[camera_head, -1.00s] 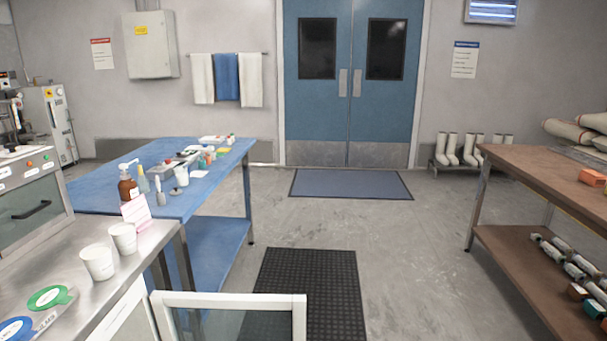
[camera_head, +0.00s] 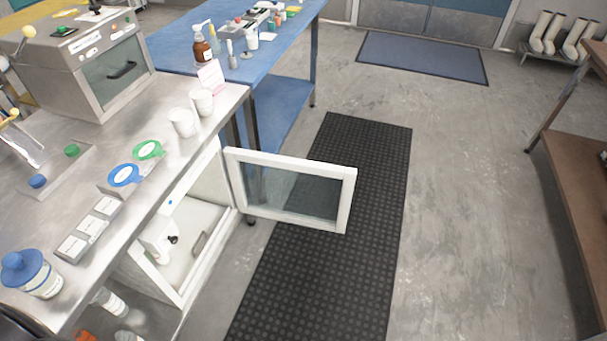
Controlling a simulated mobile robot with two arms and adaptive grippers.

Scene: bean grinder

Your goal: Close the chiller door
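The chiller (camera_head: 184,292) is a white cabinet under the steel counter at the left. Its door (camera_head: 348,200), a white frame with a glass pane, stands wide open and sticks out to the right over the dark floor mat. The door's hinge side is at the far end of the opening. Inside the chiller, a white item with a dark knob (camera_head: 172,240) shows on the pale floor. Neither of my grippers is in view.
The steel counter (camera_head: 112,232) holds white cups (camera_head: 184,122), a blue-lidded jar (camera_head: 33,274) and a grinder-like machine (camera_head: 90,65). A blue table (camera_head: 287,50) stands behind. The black mat (camera_head: 310,268) and grey floor right of the door are clear. A brown shelf (camera_head: 583,165) is at the right.

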